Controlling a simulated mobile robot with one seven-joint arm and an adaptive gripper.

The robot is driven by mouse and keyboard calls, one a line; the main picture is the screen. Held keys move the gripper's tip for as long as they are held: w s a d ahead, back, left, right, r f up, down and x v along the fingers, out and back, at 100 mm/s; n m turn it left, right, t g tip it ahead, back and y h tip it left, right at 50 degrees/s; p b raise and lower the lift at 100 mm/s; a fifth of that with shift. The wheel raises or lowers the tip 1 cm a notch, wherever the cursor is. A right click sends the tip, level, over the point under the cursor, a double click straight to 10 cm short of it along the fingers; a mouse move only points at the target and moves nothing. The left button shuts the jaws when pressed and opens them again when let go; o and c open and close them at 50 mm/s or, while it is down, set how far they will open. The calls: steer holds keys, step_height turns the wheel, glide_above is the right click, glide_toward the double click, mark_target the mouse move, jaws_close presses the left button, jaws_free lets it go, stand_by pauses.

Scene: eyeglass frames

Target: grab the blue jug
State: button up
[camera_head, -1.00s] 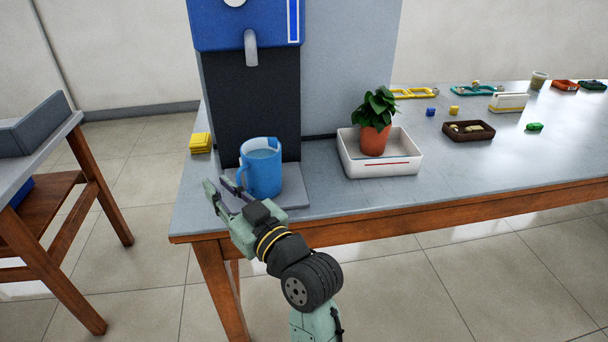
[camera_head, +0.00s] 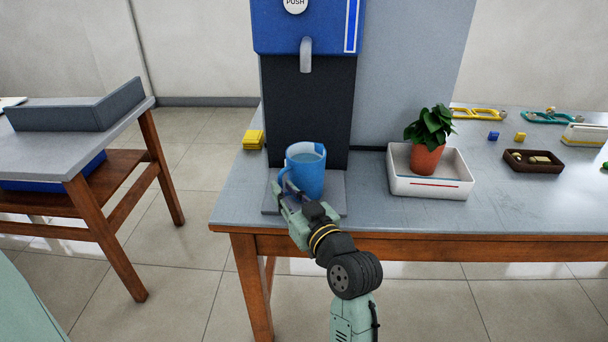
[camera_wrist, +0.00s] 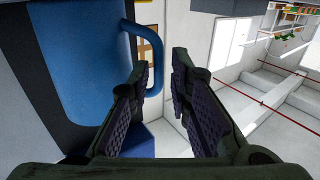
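The blue jug (camera_head: 309,177) stands upright on the grey base of the dispenser, under its spout. Its handle (camera_head: 283,181) points left, towards my gripper (camera_head: 283,193). In the wrist view the jug (camera_wrist: 75,65) fills the left side and its handle (camera_wrist: 158,62) curves across the front of my gripper (camera_wrist: 162,64). The two dark fingers are apart, with part of the handle seen in the gap between them. I cannot tell whether either finger touches the handle.
The dispenser (camera_head: 308,110) rises right behind the jug. A yellow block stack (camera_head: 253,139) lies to its left. A white tray (camera_head: 460,187) with a potted plant (camera_head: 428,142) stands to the right. The table's front edge runs below my gripper. Another table (camera_head: 130,118) stands at left.

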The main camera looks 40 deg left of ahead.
mark_target(280, 184)
steer(key=p+x, duration=0.1)
steer(key=x, duration=0.2)
steer(key=shift+w+a, duration=0.1)
steer(key=shift+a, duration=0.05)
jaws_close()
steer(key=shift+r, duration=0.1)
stand_by(0.6)
